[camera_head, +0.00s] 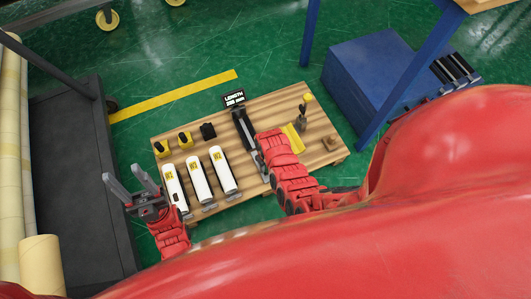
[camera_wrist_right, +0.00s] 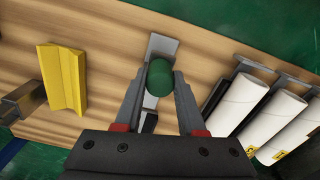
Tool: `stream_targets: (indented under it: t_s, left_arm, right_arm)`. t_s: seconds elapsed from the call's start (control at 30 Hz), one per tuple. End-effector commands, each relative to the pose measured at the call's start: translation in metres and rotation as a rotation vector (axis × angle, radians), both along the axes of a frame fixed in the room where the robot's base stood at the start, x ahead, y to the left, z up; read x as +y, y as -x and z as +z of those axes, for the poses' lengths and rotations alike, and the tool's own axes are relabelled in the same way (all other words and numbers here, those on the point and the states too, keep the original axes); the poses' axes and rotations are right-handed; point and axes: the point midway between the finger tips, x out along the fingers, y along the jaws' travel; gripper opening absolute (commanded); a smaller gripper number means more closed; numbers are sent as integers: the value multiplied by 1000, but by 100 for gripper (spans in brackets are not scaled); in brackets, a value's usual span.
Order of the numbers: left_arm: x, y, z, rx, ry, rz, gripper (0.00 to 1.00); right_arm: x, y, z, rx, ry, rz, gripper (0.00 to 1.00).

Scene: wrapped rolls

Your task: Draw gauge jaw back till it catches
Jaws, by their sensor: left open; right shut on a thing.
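The length gauge (camera_head: 243,127) is a dark rail on the wooden bench, below a black LENGTH sign (camera_head: 234,98). My right arm covers part of it in the head view. In the right wrist view, my right gripper (camera_wrist_right: 160,88) is shut on a green round knob (camera_wrist_right: 159,74). A grey metal plate (camera_wrist_right: 163,46) shows just beyond the knob; I take this to be the gauge jaw. Whether the jaw is caught cannot be seen. My left gripper (camera_head: 126,174) is open and empty, left of the bench.
Several white wrapped rolls (camera_head: 198,178) lie on the bench (camera_head: 286,104) left of the gauge. A yellow V-shaped block (camera_head: 294,138) is to the right; it also shows in the wrist view (camera_wrist_right: 63,78). A blue box (camera_head: 362,75) stands beyond the bench's right end.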

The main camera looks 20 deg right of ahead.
Motion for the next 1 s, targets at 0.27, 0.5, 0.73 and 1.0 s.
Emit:
stream_targets:
  t_s: [0.27,0.5,0.73,1.0]
  left_arm:
    - [0,0,0,0,0,0,50]
    - [0,0,0,0,0,0,50]
    - [0,0,5,0,0,0,50]
    - [0,0,20,0,0,0,50]
  right_arm:
    - [0,6,-3,16,0,1,69]
    - [0,4,-2,11,1,1,69]
    - [0,3,11,8,1,1,69]
    - [0,3,62,6,0,1,69]
